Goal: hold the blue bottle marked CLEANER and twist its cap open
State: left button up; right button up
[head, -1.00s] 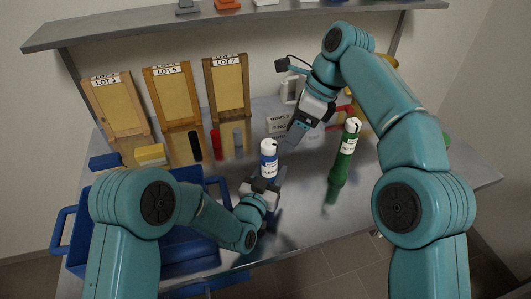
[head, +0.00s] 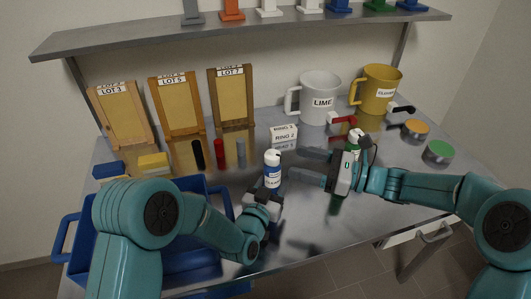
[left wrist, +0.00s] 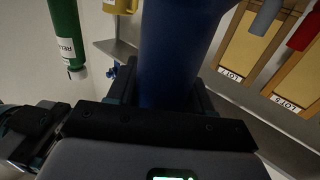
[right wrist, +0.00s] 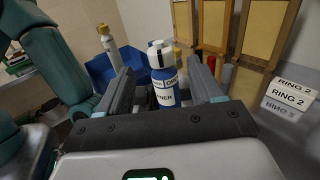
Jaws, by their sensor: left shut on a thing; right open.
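The blue bottle (head: 272,178) stands upright with a white cap (head: 272,157) and a white label, only partly readable in the right wrist view (right wrist: 166,90). My left gripper (head: 268,192) is shut on its lower part. In the left wrist view the blue body (left wrist: 175,60) fills the space between the fingers. My right gripper (head: 294,164) is open and empty, its fingers pointing left at the bottle from the right, near cap height. In the right wrist view the bottle and cap (right wrist: 160,54) appear between the two fingers, beyond their tips as far as I can tell.
A green bottle (head: 354,143) is partly hidden behind my right gripper. A ring-labelled block (head: 284,136) stands behind the blue bottle. A blue crate (head: 190,262) is at the front left. A white LIME mug (head: 320,98) and a yellow mug (head: 378,88) stand at the back.

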aim_at(266, 154)
jog(key=x, duration=0.9)
jog(key=shift+w+a+f, duration=0.1)
jog(key=shift+a, duration=0.15)
jog(key=c, duration=1)
